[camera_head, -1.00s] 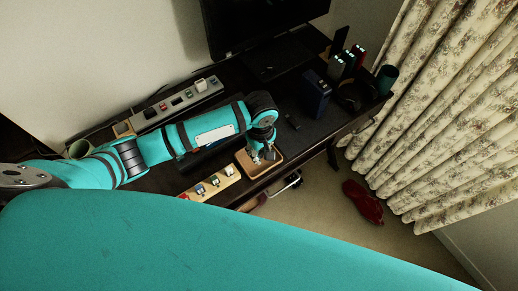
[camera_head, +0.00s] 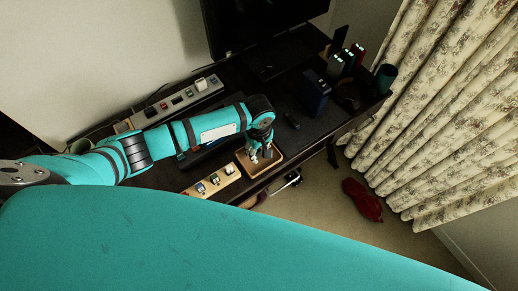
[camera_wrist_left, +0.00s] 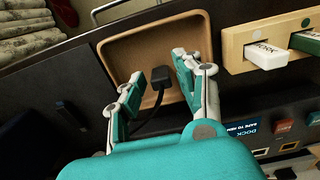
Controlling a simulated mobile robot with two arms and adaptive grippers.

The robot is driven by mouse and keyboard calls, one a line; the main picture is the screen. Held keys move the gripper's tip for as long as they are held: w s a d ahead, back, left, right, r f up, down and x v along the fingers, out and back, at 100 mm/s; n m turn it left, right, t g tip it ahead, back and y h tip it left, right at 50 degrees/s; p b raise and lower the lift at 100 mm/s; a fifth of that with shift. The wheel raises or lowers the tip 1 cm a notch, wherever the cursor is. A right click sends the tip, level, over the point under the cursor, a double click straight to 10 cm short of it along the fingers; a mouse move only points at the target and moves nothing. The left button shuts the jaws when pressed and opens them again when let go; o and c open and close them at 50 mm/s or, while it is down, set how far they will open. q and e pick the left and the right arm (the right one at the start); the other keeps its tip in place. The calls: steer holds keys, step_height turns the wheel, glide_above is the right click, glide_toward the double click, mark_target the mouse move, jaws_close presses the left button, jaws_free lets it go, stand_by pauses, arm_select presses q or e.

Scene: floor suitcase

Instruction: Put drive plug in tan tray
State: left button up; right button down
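The tan tray (camera_wrist_left: 118,52) is a shallow rounded box on the dark desk; it also shows in the head view (camera_head: 278,163) near the desk's front edge. A black plug (camera_wrist_left: 160,76) with a black cable is over or in the tray in the left wrist view. Whether it rests on the tray floor I cannot tell. My left gripper (camera_wrist_left: 157,66) has its fingers apart on either side of the plug, with visible gaps. In the head view my left gripper (camera_head: 262,155) points down at the tray. My right gripper is not in view.
A wooden strip (camera_wrist_left: 238,47) holding labelled sticks sits beside the tray. A grey power strip (camera_head: 180,103) lies behind my left arm. A dark blue box (camera_head: 315,93) and a monitor (camera_head: 260,25) stand farther back.

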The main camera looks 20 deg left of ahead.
mark_target(259, 152)
arm_select(q)
steer(key=shift+o, duration=0.5)
steer(key=shift+r, duration=0.1)
steer(key=shift+r, duration=0.25)
step_height(259, 152, up, 12)
steer(key=shift+f, duration=0.15)
